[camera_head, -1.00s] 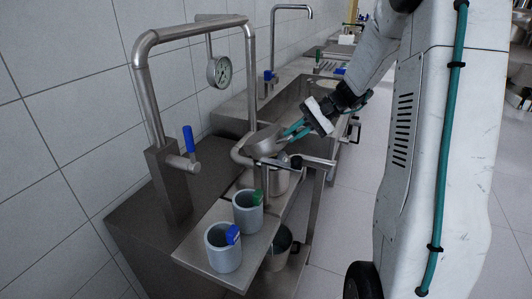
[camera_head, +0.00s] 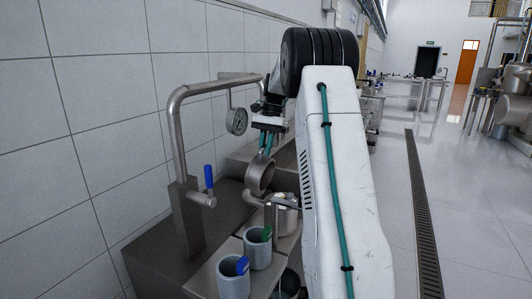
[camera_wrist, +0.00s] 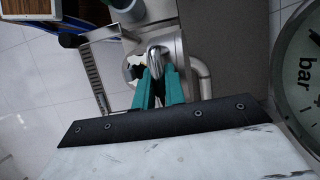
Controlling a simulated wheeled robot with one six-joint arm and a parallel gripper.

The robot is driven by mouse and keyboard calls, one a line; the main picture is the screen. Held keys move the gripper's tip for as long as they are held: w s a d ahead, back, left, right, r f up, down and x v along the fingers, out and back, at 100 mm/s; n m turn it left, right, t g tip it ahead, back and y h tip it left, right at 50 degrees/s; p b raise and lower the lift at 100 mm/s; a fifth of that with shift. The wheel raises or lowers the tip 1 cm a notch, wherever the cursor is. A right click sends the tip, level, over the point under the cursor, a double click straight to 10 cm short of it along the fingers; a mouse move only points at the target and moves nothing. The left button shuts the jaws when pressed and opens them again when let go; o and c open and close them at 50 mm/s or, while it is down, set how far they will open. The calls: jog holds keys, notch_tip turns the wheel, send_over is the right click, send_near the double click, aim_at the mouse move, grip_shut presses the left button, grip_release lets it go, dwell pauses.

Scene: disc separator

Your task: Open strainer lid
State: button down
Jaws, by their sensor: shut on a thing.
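The strainer lid (camera_head: 259,176) is a round metal cap. It stands tipped up on its edge, with its hollow underside facing the head camera. The strainer body (camera_head: 287,216) is just below it to the right, partly hidden by my arm. My gripper (camera_head: 264,153) is above the lid, its teal fingers pointing down to the lid's top edge. In the wrist view my gripper (camera_wrist: 158,82) is shut on a shiny metal piece, the lid handle (camera_wrist: 155,60). The lid's hinge is too small to make out.
Two grey cups, one with a green tag (camera_head: 257,247) and one with a blue tag (camera_head: 233,277), stand on the metal shelf in front. A bent steel pipe (camera_head: 175,130) with a blue-handled valve (camera_head: 208,180) rises at left. A pressure gauge (camera_head: 237,121) hangs close to my gripper.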

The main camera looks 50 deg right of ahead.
jog(key=shift+w+a, duration=0.2)
jog(key=shift+w, duration=0.7)
jog(key=c, duration=1.5)
grip_release()
jog(key=shift+a, duration=0.1)
jog(key=shift+o, duration=0.2)
jog(key=shift+r, duration=0.1)
jog(key=v, duration=0.7)
jog(key=shift+r, duration=0.3)
jog(key=shift+w, duration=0.1)
